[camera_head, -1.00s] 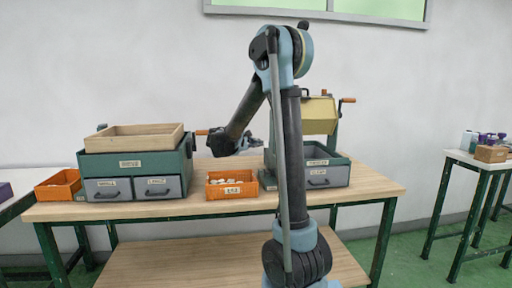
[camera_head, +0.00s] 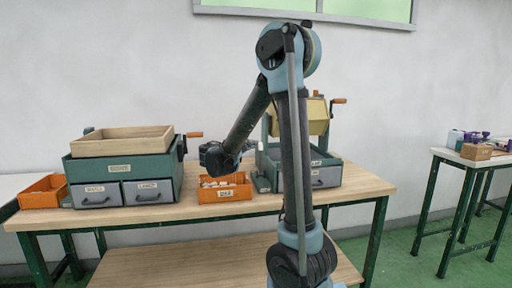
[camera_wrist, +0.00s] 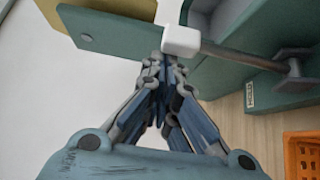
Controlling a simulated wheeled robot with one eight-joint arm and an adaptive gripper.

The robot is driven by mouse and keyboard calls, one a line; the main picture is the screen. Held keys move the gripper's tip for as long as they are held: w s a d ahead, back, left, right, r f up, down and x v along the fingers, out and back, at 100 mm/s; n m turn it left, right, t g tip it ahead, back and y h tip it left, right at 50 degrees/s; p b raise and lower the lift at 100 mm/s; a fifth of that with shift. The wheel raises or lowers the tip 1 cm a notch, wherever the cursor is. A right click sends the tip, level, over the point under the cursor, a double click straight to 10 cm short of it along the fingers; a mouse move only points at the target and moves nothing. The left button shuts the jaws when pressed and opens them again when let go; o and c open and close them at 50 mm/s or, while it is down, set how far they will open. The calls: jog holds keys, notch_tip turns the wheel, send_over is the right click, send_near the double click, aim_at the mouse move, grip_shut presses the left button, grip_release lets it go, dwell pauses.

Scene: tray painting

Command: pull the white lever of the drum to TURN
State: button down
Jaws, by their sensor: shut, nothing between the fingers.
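The yellow drum (camera_head: 313,116) stands in a green frame at the back right of the workbench, partly behind my arm. In the wrist view, the lever's white knob (camera_wrist: 181,40) sits on a grey rod (camera_wrist: 240,57) running right to a pivot on the green frame. A small label (camera_wrist: 250,95), hard to read, is below the rod. My gripper (camera_wrist: 155,62) is shut and empty, its tips just below and left of the knob; I cannot tell whether they touch it. In the head view, the lever is not visible and the gripper is hardly distinguishable beyond my wrist.
A green drawer unit (camera_head: 120,170) with a wooden tray (camera_head: 123,141) is on the left. Another orange bin (camera_head: 42,192) is at the left end. The bench's right end is clear.

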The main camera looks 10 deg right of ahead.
jog(key=s+f+m+t+h, duration=0.1)
jog(key=s+f+m, duration=0.1)
jog(key=s, duration=0.7)
jog(key=shift+s+d+m+h, duration=0.35)
jog(key=shift+d+m+h, duration=0.05)
jog(key=shift+s+d, duration=0.1)
jog(key=shift+r, duration=0.1)
jog(key=w+r, duration=0.2)
jog(key=w, duration=0.2)
jog(key=w+f+v, duration=0.1)
jog(key=v, duration=0.9)
jog(key=shift+a+f, duration=0.4)
jog(key=shift+s, duration=0.15)
